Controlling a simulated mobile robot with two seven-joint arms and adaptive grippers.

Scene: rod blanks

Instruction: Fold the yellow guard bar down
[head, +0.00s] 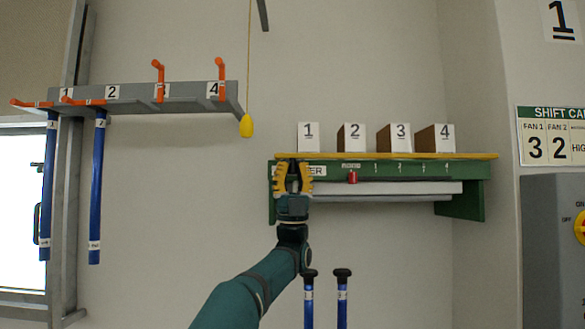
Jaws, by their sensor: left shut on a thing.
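The yellow guard bar (420,156) lies level along the top front of the green rack (476,185) on the wall, under the numbered boxes. My left gripper (292,163) reaches up from below to the bar's left end. Its yellow fingers are shut on the bar there and hide part of it and part of the rack's label. My right gripper is not in view.
Boxes numbered 1 (309,138) to 4 stand above the bar. A red piece (352,177) hangs on the rack front. Blue rods hang from a grey rail (135,97) at left. Two black-capped blue rods (309,295) stand below. A yellow pull (246,126) hangs on a cord.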

